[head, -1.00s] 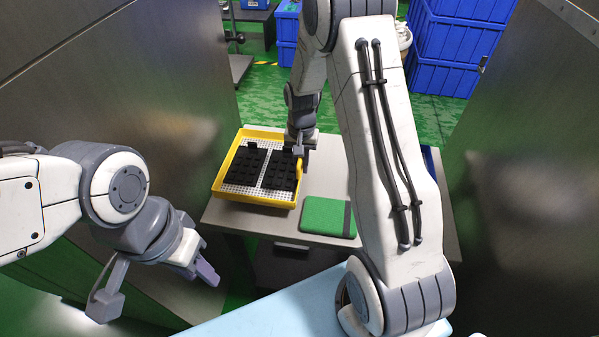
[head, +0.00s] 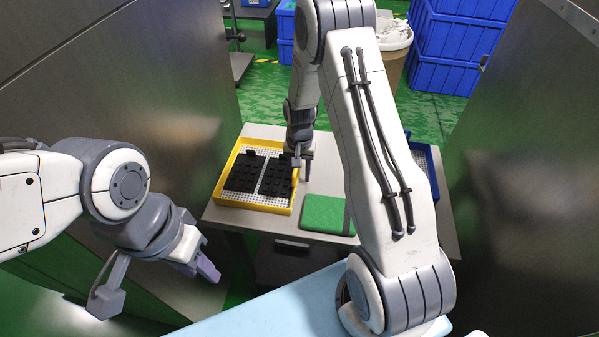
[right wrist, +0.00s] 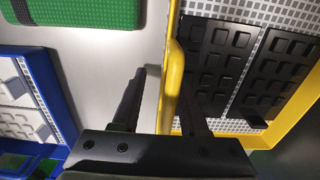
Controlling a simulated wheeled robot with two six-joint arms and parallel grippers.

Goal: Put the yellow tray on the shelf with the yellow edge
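The yellow tray (head: 226,199) lies flat on the table, with black keyed panels (head: 260,173) on its white grid floor. My right gripper (head: 302,174) is low at the tray's right side. In the right wrist view my right gripper (right wrist: 160,100) is open, with one finger on either side of the tray's raised yellow edge (right wrist: 173,85). A gap shows between the left finger and the edge. My left gripper (head: 208,270) hangs at the lower left, away from the tray; its finger gap cannot be made out. No shelf with a yellow edge is visible.
A blue tray (head: 431,168) is at the table's right, partly behind my right arm. Metal walls (head: 110,95) stand on both sides. Blue crates (head: 455,45) are stacked beyond.

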